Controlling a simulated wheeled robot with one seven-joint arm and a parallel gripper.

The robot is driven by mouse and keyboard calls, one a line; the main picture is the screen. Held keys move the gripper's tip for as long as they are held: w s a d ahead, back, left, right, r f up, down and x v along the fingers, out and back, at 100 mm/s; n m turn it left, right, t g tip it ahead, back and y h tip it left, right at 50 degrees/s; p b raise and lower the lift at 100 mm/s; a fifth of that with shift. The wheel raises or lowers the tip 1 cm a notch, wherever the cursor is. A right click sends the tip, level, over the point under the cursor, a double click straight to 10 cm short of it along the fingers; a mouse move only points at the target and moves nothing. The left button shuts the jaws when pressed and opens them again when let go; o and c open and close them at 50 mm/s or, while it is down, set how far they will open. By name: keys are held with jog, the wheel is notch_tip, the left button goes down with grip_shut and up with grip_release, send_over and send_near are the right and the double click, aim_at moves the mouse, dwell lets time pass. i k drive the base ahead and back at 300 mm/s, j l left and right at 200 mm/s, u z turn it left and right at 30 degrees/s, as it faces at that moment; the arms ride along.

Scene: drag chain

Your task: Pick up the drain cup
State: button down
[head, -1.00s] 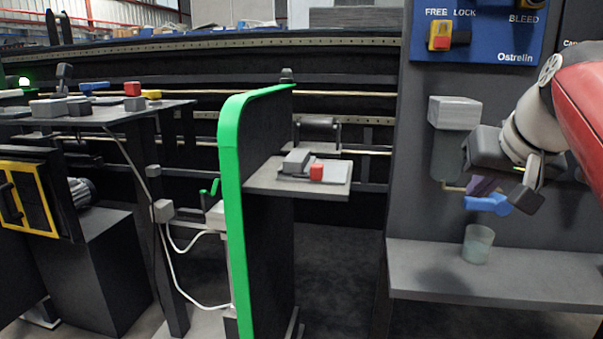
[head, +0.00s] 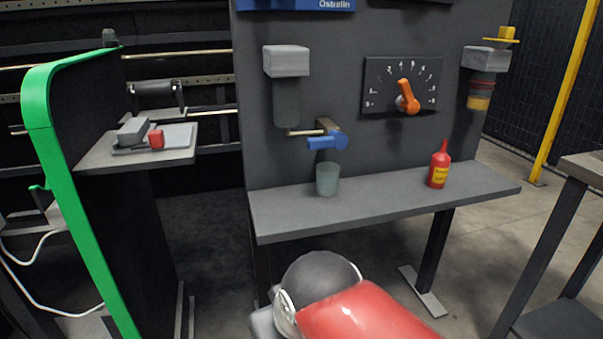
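The drain cup (head: 327,180) is a translucent grey-green cup standing upright on the grey shelf (head: 390,205), towards its left end. It is below a blue valve handle (head: 327,142) on the dark panel. My red and white arm shows at the bottom centre of the head view, in front of the shelf. My gripper is not visible; the arm's own links or the picture's lower edge hide it.
A red bottle (head: 439,167) with a yellow label stands on the shelf, right of the cup. An orange dial knob (head: 406,98) sits on the panel above. A green-edged partition (head: 60,160) stands left, and a table (head: 585,170) right.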

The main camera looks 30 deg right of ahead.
aim_at(327, 180)
jog(key=z, duration=2.75)
jog(key=u, duration=1.9)
jog(key=l+u, duration=0.2)
jog(key=l, duration=0.15)
jog(key=k+l+u, duration=0.2)
jog(key=i+l, duration=0.1)
